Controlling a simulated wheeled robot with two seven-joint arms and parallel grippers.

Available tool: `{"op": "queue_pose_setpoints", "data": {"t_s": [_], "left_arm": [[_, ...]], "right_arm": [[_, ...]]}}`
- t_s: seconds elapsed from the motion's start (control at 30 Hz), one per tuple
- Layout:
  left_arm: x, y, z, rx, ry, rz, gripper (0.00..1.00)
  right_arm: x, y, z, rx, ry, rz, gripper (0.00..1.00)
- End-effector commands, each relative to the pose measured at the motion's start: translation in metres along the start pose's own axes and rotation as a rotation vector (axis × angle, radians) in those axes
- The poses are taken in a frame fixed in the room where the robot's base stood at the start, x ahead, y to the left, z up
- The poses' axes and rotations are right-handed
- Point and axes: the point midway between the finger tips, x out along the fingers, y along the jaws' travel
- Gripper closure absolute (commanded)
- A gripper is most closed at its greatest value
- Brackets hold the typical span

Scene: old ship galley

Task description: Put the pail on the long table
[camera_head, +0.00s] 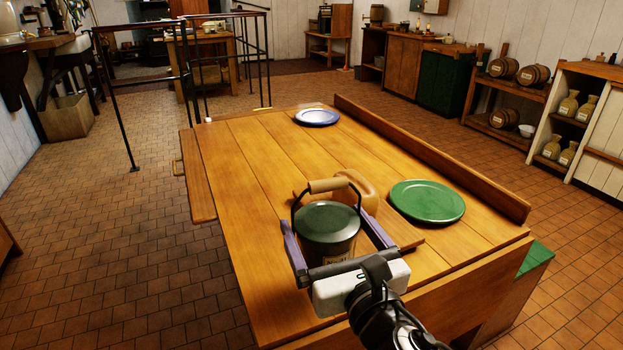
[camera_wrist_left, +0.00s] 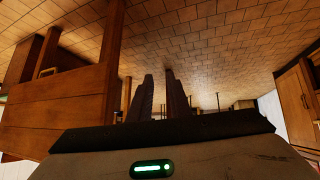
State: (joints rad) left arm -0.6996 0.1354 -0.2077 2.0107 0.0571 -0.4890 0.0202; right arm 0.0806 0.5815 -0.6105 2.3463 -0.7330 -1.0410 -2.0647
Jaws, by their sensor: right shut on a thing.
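The pail (camera_head: 327,228) is a dark, lidded container with a wire handle and a wooden grip raised over it. It is upright over the near end of the long wooden table (camera_head: 240,190) in the head view. My right gripper (camera_head: 329,222) is shut on it, one purple finger on each side. The gripper hides the pail's bottom, so I cannot tell whether it touches the table. My left gripper (camera_wrist_left: 160,88) shows only in the left wrist view, its two fingers apart with nothing between them.
Close behind the pail, a brown loaf (camera_head: 357,188) lies on a board (camera_head: 405,236). A raised ledge (camera_head: 430,155) runs along the right edge. The table's left middle is clear.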

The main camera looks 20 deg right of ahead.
Motion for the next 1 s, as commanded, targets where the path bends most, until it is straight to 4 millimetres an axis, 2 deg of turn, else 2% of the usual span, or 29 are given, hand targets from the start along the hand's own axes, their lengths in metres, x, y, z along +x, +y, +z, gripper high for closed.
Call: {"op": "queue_pose_setpoints", "data": {"t_s": [0.03,0.2,0.47,0.7,0.8,1.0], "left_arm": [[0.013,0.000,0.013,0.000,0.004,0.004,0.83],[0.026,0.000,0.026,-0.002,0.009,0.011,0.83],[0.032,0.001,0.032,-0.003,0.015,0.018,0.83],[0.040,0.002,0.040,-0.020,0.029,0.024,0.83],[0.041,0.003,0.037,-0.029,0.043,0.027,0.83],[0.041,0.004,0.035,-0.036,0.056,0.031,0.83]], "right_arm": [[0.013,0.006,-0.002,0.003,-0.021,0.010,0.51],[0.040,0.025,0.008,0.002,-0.017,0.050,0.51],[0.054,0.042,0.019,0.003,-0.009,0.096,0.51],[0.055,0.044,-0.021,0.003,-0.002,0.100,0.51],[0.055,0.044,-0.033,0.003,-0.004,0.100,0.51],[0.055,0.043,-0.045,0.003,-0.006,0.099,0.51]]}}
